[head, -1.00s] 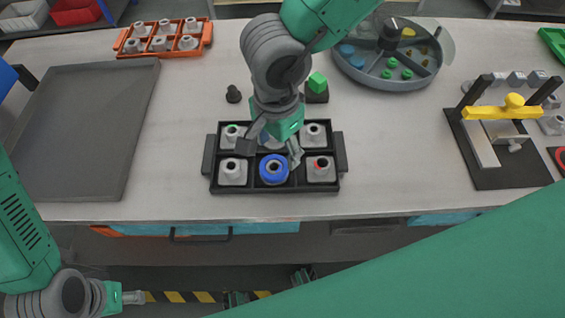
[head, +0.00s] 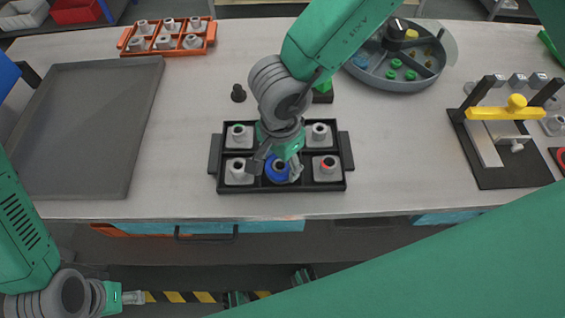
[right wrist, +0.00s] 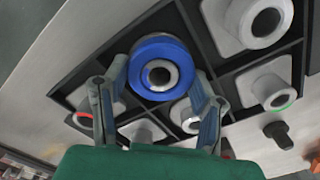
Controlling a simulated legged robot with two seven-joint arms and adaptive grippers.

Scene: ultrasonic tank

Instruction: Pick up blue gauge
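The blue gauge (head: 270,177) is a blue ring around a grey hub, in the front middle compartment of the black tray (head: 215,155). In the right wrist view the blue gauge (right wrist: 155,48) lies between the two fingers of my right gripper (right wrist: 160,92). My right gripper (head: 274,171) is open in the head view, with one finger on each side of the gauge. The fingertips are close to the ring; contact is not clear. The gripper hides the tray's back middle compartment. My left gripper (head: 134,297) is low at the left, away from the table; its fingers are unclear.
Grey gauges with green or red rings (head: 327,167) fill neighbouring compartments. A black peg (head: 238,93) stands behind the tray. An orange tray (head: 127,46), a flat grey tray (head: 85,130), a round divided tank (head: 400,82) and a yellow-barred fixture (head: 505,113) stand around. Bare table lies on both sides.

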